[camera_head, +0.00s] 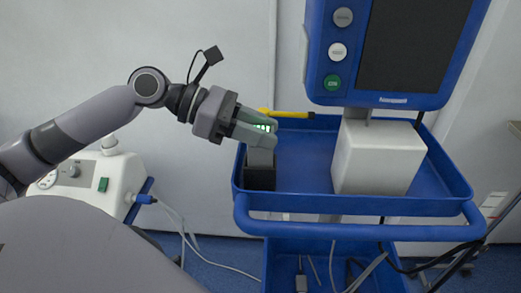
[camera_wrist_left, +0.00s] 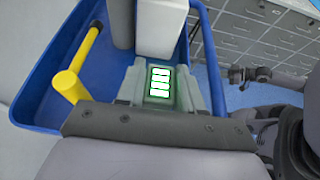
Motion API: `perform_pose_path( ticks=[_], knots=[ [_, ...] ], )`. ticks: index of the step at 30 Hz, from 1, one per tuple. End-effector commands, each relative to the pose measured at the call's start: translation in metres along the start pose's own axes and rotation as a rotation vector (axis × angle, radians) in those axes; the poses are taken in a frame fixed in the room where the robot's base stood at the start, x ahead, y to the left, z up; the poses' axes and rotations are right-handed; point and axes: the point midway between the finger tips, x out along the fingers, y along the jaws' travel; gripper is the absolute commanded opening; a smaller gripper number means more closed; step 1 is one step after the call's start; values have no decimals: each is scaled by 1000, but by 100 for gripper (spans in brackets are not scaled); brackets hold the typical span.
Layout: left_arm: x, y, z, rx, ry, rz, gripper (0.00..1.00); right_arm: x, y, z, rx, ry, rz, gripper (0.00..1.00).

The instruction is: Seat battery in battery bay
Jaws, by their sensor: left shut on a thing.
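The battery (camera_head: 261,157) is a grey block with a lit green-and-white panel on its top, held roughly upright at the left end of the blue tray. My left gripper (camera_head: 262,131) is shut on its upper part. In the left wrist view the lit panel of the battery (camera_wrist_left: 160,82) shows between the fingers of the left gripper (camera_wrist_left: 162,92). A black box-like holder, which looks like the battery bay (camera_head: 260,179), stands directly below the battery. I cannot tell how far the battery's lower end sits inside it.
The blue tray (camera_head: 310,205) has raised rims and a front rail. A white block (camera_head: 378,157) and a blue-framed monitor (camera_head: 392,98) stand to the right. A yellow-handled tool (camera_head: 288,114) lies at the back edge. The tray floor between battery and white block is clear.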

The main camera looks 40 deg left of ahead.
Motion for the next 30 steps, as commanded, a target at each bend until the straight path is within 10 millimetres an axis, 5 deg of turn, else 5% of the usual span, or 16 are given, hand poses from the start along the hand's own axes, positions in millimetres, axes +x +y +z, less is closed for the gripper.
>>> perform_pose_path(
  ticks=[10,21,22,23,24,30],
  knots=[
    [14,0,-35,-3,-2,1,0,4,0,5,0,0,0,0],
    [16,0,-38,-1,-1,1,0,1,0,2,1,0,1,0],
    [16,0,-39,0,0,1,46,2,0,3,1,0,1,0],
    [16,0,-39,0,0,1,56,2,0,3,1,0,1,0],
    [16,0,-39,0,0,1,61,2,0,3,1,0,1,0],
    [16,0,-39,0,0,1,61,2,0,3,0,0,1,0]
  ],
)
